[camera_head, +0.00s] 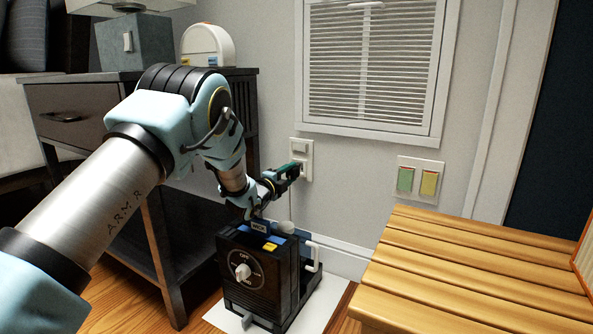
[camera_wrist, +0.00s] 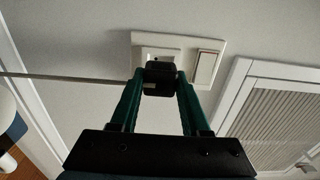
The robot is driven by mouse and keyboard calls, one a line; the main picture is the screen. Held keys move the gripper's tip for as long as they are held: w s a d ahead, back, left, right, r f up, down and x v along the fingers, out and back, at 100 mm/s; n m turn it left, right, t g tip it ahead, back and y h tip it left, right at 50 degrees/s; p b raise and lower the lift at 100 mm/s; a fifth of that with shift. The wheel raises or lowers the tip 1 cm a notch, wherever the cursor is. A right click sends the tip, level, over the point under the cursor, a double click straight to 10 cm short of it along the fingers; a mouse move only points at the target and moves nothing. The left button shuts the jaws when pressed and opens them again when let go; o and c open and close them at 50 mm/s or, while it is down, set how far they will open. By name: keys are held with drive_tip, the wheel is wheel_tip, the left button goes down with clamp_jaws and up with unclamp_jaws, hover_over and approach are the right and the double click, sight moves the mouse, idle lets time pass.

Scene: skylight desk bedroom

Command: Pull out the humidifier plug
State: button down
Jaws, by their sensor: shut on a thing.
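My gripper (camera_head: 291,172) is at the white wall outlet plate (camera_head: 308,146), beside the dark nightstand. In the wrist view, its two green fingers (camera_wrist: 161,84) are shut on a black plug (camera_wrist: 160,76). The plug lies over the lower part of the outlet socket (camera_wrist: 150,52); I cannot tell whether its prongs are still seated. A thin grey cord (camera_wrist: 70,76) runs left from the plug. A black box-shaped appliance with a dial (camera_head: 243,272), which may be the humidifier, stands on the floor below my gripper.
A wooden slatted bench (camera_head: 465,275) stands at the lower right. The dark nightstand (camera_head: 75,95) is at the left, close to my arm. A white louvred vent (camera_head: 318,60) and a plate with green and yellow switches (camera_head: 420,180) are on the wall.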

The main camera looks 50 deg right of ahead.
sight(290, 173)
drive_tip(key=shift+p+v, duration=0.3)
drive_tip(key=shift+v, duration=1.6)
